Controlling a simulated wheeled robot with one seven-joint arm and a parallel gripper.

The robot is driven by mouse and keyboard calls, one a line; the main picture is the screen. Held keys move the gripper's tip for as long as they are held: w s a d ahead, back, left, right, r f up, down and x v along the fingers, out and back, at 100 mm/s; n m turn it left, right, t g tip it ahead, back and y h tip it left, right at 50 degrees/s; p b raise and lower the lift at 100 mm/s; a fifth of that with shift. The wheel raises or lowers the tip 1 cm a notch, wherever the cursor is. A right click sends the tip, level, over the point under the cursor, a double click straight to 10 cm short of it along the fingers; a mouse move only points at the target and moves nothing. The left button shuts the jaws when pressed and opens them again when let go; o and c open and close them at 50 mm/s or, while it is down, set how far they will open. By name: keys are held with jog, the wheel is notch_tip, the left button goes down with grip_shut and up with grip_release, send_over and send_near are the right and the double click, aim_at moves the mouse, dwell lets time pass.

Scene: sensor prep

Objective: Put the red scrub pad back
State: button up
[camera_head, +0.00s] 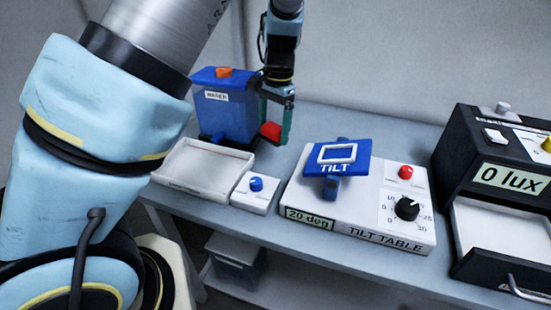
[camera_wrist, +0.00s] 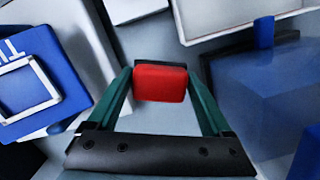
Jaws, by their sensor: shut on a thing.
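The red scrub pad (camera_head: 270,131) is between the fingers of my gripper (camera_head: 276,122), which is shut on it. In the wrist view the red pad (camera_wrist: 160,83) sits between the two green fingertips (camera_wrist: 160,88), with grey table surface beyond it. In the head view the pad is in front of the right side of the blue washer box (camera_head: 224,112) and left of the tilt table (camera_head: 352,220). The gripper points downward. I cannot tell whether the pad touches the table.
A white tray (camera_head: 205,177) lies in front of the washer, beside a small white box with a blue button (camera_head: 256,184). The tilt table carries a blue tilted plate (camera_head: 337,160). A black lux box (camera_head: 495,170) stands at the right. Bare table (camera_head: 350,115) shows behind the tilt table.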

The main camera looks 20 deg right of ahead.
aim_at(276, 125)
notch_tip(276, 125, down, 8)
jog(key=shift+f+p, duration=0.1)
jog(key=shift+p, duration=0.45)
jog(key=o, duration=1)
jog(key=shift+f, duration=0.1)
jog(key=r, duration=0.4)
jog(key=d+r+b, duration=0.1)
jog(key=r, duration=0.7)
jog(key=shift+w+d+r+b, duration=0.1)
jog(key=shift+w+d+b, duration=0.05)
jog(key=shift+w+b, duration=0.2)
